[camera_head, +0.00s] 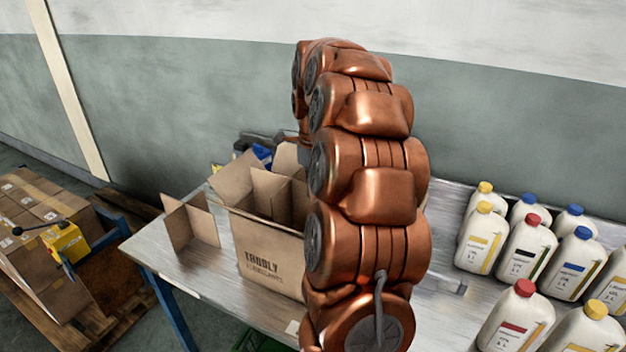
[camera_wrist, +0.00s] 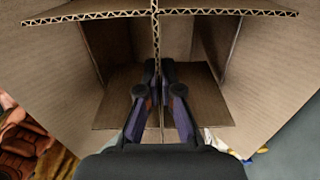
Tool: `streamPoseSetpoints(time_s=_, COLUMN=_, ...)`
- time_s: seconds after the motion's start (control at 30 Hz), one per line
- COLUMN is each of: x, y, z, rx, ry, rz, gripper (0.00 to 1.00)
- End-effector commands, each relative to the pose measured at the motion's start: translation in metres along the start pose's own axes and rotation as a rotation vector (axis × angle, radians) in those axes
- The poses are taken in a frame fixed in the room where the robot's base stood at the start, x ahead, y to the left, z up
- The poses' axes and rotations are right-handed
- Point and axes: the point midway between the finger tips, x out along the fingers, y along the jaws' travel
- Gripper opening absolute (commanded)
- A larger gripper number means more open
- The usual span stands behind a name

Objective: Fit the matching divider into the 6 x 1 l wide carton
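The open carton (camera_head: 268,258) stands on the metal table, with printed lettering on its front and its flaps up. A cardboard divider (camera_head: 271,192) of crossed panels sits in its mouth, its top showing above the front edge; how deep it sits I cannot tell. In the wrist view the divider's corrugated top edges (camera_wrist: 215,12) form a cross. My gripper (camera_wrist: 163,68) is shut on the divider's middle panel, one finger on each side. In the head view my arm hides the gripper and the carton's right part. A second divider (camera_head: 190,224) stands on the table left of the carton.
Several white bottles with yellow, red and blue caps, such as one red-capped bottle (camera_head: 516,318), stand at the table's right. Blue and dark items (camera_head: 262,153) lie behind the carton. A pallet with cartons (camera_head: 40,215) is on the floor at left.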

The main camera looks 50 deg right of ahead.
Motion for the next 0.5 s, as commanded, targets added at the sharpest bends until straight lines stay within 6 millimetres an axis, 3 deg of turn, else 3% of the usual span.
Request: streamPoseSetpoints(time_s=0.5, x=0.044, y=-0.002, z=-0.002, rx=0.005, ry=-0.002, rz=-0.001, gripper=0.00)
